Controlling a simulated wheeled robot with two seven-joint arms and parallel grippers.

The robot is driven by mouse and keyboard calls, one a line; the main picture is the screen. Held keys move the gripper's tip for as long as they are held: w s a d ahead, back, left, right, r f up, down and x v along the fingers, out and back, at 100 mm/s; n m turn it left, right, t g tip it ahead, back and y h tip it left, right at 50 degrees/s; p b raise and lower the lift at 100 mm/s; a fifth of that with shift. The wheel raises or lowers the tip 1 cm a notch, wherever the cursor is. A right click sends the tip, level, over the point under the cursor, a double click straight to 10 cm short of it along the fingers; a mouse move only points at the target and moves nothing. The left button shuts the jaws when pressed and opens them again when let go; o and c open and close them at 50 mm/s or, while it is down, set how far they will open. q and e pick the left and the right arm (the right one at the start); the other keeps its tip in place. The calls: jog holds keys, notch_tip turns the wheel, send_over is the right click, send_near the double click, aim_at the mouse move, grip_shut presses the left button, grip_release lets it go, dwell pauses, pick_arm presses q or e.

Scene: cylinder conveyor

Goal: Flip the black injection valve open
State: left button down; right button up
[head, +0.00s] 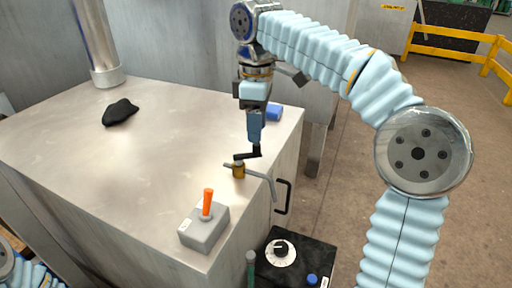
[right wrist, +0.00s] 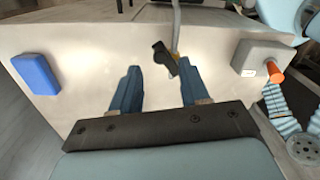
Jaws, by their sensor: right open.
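The black injection valve lever (head: 249,154) sits on top of a brass valve body (head: 238,171) near the right edge of the metal cabinet top. A bent grey pipe runs from the valve over that edge. My right gripper (head: 254,140) points down just above the lever. In the right wrist view, my right gripper's blue fingers (right wrist: 159,72) are apart, with nothing held between them. The black lever (right wrist: 164,58) shows just beyond the fingertips, nearer the right finger. Whether a finger touches it cannot be told. My left gripper is out of view.
A grey box with an orange joystick (head: 207,205) stands at the cabinet's front. A blue block (head: 274,112) lies behind the valve. A black lump (head: 120,112) lies at the back left. A black dial box (head: 290,262) stands at the lower right. The middle of the top (head: 165,165) is clear.

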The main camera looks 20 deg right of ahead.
jog(key=shift+f+b, duration=0.4)
jog(key=shift+f, duration=1.95)
jog(key=shift+c, duration=0.3)
grip_shut()
